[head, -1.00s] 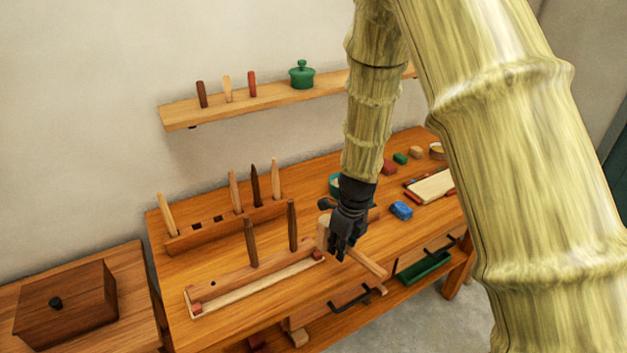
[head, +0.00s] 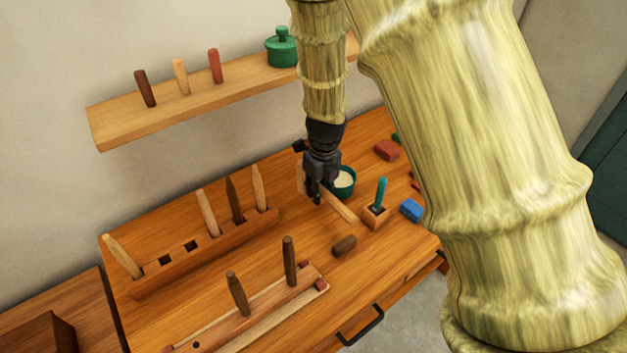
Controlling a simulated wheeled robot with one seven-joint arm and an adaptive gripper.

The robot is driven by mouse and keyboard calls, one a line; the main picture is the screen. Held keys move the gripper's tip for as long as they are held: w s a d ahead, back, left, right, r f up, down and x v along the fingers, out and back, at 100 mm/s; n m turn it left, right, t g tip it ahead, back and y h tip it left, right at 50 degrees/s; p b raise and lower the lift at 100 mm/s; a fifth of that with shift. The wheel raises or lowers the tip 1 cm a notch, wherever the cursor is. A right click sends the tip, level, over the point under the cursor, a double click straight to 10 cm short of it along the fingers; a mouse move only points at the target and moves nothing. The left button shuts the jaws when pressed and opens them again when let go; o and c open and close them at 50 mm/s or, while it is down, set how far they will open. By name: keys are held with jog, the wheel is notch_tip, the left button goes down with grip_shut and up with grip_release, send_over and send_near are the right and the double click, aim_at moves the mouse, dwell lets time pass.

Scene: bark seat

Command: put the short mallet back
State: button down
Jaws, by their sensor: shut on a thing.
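My gripper (head: 316,198) is shut on a pale wooden mallet (head: 341,208) above the back of the bench. The mallet's handle points toward the lower right, and its head is partly hidden behind the fingers. The long wooden rack (head: 150,285) lies to the left of my gripper along the back of the bench. It holds several upright or leaning handles and shows two empty square slots (head: 191,246) in its left half. A lower rack (head: 265,300) in front holds two dark upright handles and has a small round empty hole (head: 196,345).
A green bowl (head: 346,188) stands just behind the mallet. A small block with a teal-handled tool (head: 381,193), a brown piece (head: 344,246), a blue block (head: 411,210) and a red block (head: 387,150) lie nearby. A wall shelf (head: 240,85) hangs above.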

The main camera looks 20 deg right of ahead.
jog(key=shift+s+a+f+b, duration=0.1)
jog(key=shift+s+f+b, duration=0.05)
jog(key=shift+s+b, duration=0.25)
jog(key=shift+s+a+f+b, duration=0.1)
jog(key=shift+s+b, duration=0.2)
jog(key=shift+s, duration=0.1)
jog(key=f+b, duration=0.1)
jog(key=w+f+b, duration=0.1)
jog(key=f, duration=0.1)
jog(key=shift+w+f, duration=0.15)
jog(key=shift+f+b, duration=0.35)
jog(key=shift+b, duration=0.1)
jog(key=shift+s+f+b, duration=0.35)
jog(key=shift+f+b, duration=0.1)
jog(key=shift+b, duration=0.3)
jog(key=shift+f+b, duration=0.35)
jog(key=shift+w+f+b, duration=0.2)
jog(key=shift+f+b, duration=0.45)
jog(key=shift+f, duration=0.3)
jog(key=shift+s, duration=0.15)
